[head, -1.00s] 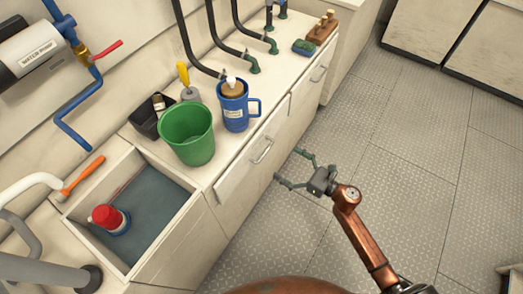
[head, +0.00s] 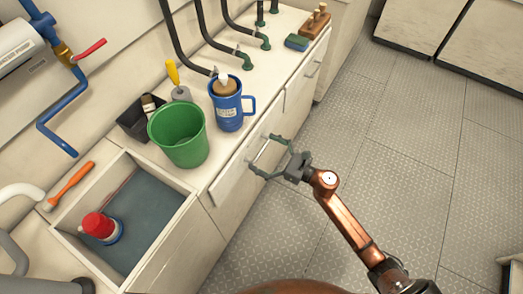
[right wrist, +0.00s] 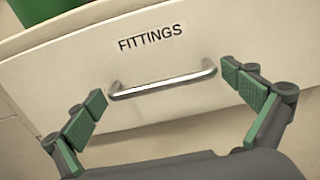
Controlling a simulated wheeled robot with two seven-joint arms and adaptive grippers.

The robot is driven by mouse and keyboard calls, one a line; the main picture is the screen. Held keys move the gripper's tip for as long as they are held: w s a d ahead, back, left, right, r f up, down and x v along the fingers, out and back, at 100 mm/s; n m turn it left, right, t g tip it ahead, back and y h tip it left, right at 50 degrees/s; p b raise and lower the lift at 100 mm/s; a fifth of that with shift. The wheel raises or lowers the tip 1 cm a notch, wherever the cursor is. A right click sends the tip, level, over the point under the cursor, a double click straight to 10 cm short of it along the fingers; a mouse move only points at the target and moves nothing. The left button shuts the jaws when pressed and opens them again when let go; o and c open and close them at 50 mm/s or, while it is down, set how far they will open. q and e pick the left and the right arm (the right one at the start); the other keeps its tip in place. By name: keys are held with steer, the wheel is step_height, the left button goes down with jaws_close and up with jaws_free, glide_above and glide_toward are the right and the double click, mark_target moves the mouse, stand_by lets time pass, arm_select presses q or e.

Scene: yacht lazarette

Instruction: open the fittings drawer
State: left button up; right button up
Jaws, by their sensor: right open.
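My right gripper (head: 264,157) is open, in front of the drawer. In the right wrist view its green-padded fingers (right wrist: 168,95) lie either side of the handle, near its two ends. I cannot tell whether they touch it. In the head view the handle (head: 262,150) shows between the fingers. My left gripper is not in view.
On the counter stand a green bucket (head: 178,138), a blue mug (head: 227,110), a black bin (head: 136,122) and hoses. An open bin at left holds a red-capped container (head: 100,226).

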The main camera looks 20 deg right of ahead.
steer(key=shift+c, duration=0.4)
steer(key=c, duration=1.2)
steer(key=shift+s, duration=0.1)
steer(key=shift+c, duration=0.2)
